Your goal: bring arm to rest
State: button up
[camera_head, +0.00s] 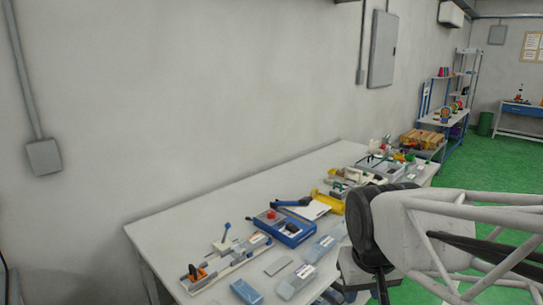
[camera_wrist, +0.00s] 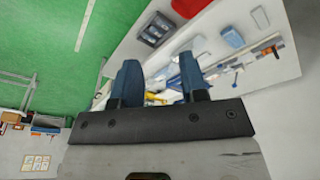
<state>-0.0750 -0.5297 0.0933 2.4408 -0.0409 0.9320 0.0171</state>
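My gripper (camera_wrist: 160,82) shows in the wrist view as two dark blue fingers standing apart. It is open, and I see nothing held between them. Parts of the workbench and its tools show behind the fingers. In the head view my arm comes in from the right, over the near right side of the white workbench (camera_head: 165,232). The fingers cannot be made out clearly in that view. The bench also shows in the wrist view (camera_wrist: 285,60).
The bench holds a blue device (camera_head: 290,232), a yellow device (camera_head: 328,201), a rail fixture (camera_head: 222,268) and several flat blue-grey packs (camera_head: 296,281). More items crowd its far end. Green floor (camera_head: 510,155) lies open to the right; a shelf rack (camera_head: 455,90) stands beyond.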

jog(key=s+d+f+m, duration=0.1)
jog(key=s+d, duration=0.1)
jog(key=s, duration=0.3)
jog(key=shift+s+d, duration=0.25)
jog(key=shift+s, duration=0.15)
jog(key=shift+f, duration=0.1)
jog(key=shift+c, duration=0.2)
dwell(1.6)
